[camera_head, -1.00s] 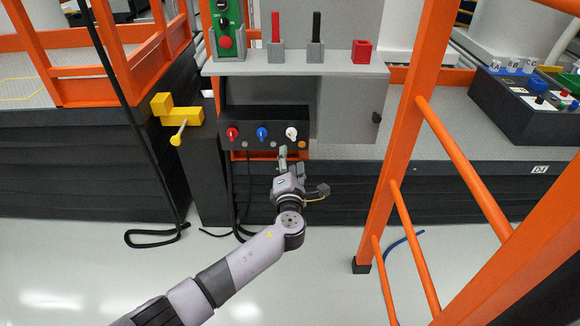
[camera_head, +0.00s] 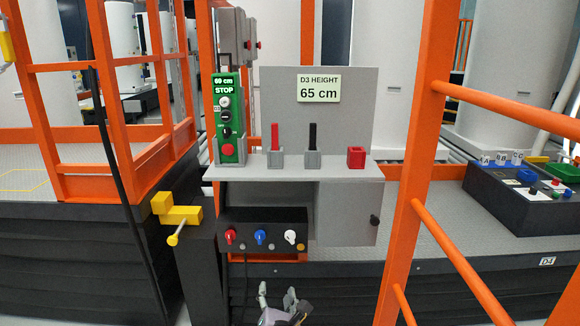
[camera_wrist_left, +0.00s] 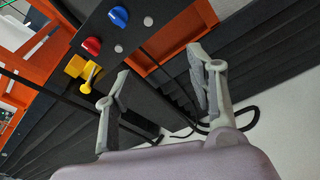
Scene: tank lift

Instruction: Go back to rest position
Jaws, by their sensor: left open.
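My left gripper (camera_head: 278,299) is at the bottom edge of the head view, below the dark knob panel (camera_head: 262,229). It is open with nothing between its fingers. In the left wrist view the two spread fingers (camera_wrist_left: 160,95) also show empty, apart from the panel. The panel carries a red knob (camera_head: 231,237), a blue knob (camera_head: 260,238) and a white knob (camera_head: 290,237). The red knob (camera_wrist_left: 92,46) and blue knob (camera_wrist_left: 118,16) also show in the wrist view. My right gripper is in neither view.
A grey shelf (camera_head: 340,173) holds a green control box (camera_head: 227,120), two holders and a red block (camera_head: 356,157). A sign (camera_head: 319,88) reads "D3 HEIGHT 65 cm". A yellow handle (camera_head: 178,217) juts out at left. Orange railings (camera_head: 405,200) stand at right.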

